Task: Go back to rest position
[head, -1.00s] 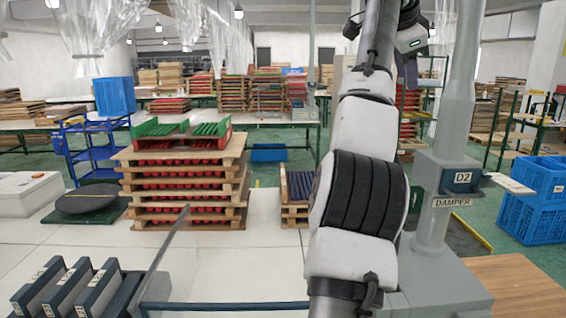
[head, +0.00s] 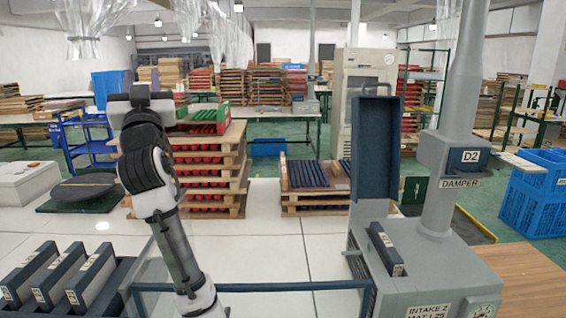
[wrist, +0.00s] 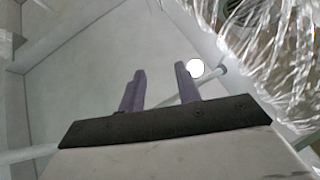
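My arm (head: 150,175) rises on the left side of the head view, bent and upright, in front of the left pallet stack. My gripper (wrist: 160,70) shows in the wrist view with two purple fingers apart and nothing between them. It points up toward pale wall or ceiling and clear plastic curtain. I cannot make out the fingers in the head view.
A grey intake machine (head: 430,270) stands at right with its blue lid (head: 377,150) raised and a labelled block (head: 386,248) in it. Pallets of red trays (head: 215,172) and dark blue trays (head: 320,175) stand behind. Labelled blocks (head: 60,280) sit in a rack at lower left.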

